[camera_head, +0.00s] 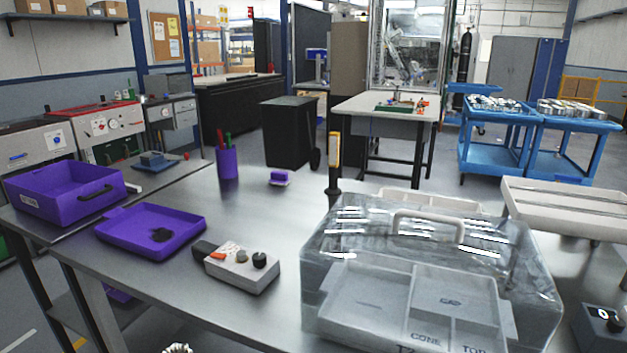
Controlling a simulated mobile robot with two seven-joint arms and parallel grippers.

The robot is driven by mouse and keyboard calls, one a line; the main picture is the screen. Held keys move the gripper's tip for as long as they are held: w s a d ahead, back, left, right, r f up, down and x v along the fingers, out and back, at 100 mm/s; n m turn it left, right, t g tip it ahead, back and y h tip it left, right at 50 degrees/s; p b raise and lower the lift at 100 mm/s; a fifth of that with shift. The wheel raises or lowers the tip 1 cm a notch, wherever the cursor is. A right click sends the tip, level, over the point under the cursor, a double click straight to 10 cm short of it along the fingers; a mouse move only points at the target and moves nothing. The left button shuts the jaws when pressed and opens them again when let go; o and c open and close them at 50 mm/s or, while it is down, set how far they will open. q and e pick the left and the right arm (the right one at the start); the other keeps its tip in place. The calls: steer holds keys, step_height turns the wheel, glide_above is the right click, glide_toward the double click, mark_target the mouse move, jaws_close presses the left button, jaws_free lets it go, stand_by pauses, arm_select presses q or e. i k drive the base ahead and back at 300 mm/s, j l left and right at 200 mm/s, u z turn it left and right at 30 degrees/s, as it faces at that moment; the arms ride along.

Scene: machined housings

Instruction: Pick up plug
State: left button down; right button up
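No piece shows clearly as a plug. A clear lidded case (335,240) with a pale handle stands at the right of the table. Its pale compartments carry labels such as CONE and TOP, and I see no loose part in them. Neither of my grippers is clearly in view. A small pale ribbed piece (178,349) is cut off at the bottom edge; I cannot tell what it is.
On the table (200,310) are a grey control box (240,270) with knobs, a purple pen cup (228,162), a small purple block (280,178) and an upright post (334,170). A deep purple bin (65,200) stands at left. The table's middle is clear.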

mark_target(241, 253)
steer(key=i+j+z, duration=0.15)
steer(key=j, duration=0.55)
steer(key=j+z, duration=0.1)
steer(key=j, duration=0.6)
steer(key=i+j+z, duration=0.15)
steer(key=j, duration=0.6)
